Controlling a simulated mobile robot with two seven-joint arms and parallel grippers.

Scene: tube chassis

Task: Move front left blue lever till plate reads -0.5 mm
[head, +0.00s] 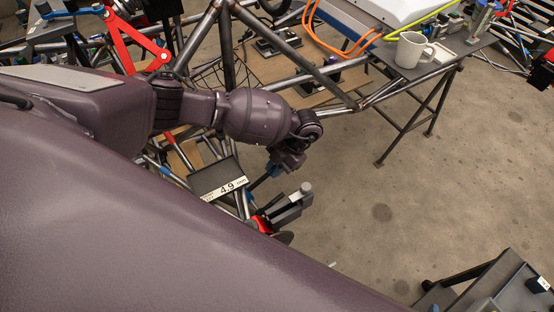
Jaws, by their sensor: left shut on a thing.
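A dark plate (216,176) sits on the tube chassis below my left arm. Its white label (226,188) shows "4.9"; a sign and the small print are too small to read. My left gripper (274,171) is at the end of the purple arm, just right of the plate. It is shut on what looks like the blue lever (258,183), a slim dark and blue piece slanting down left from the jaws. The grip itself is mostly hidden by the wrist. My right gripper is not in view.
A grey clamp with a red part (265,223) is just below the gripper. A red linkage (130,42) is at upper left. A white mug (409,50) stands on a bench at upper right. A dark cart (500,285) is at lower right. The floor between is clear.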

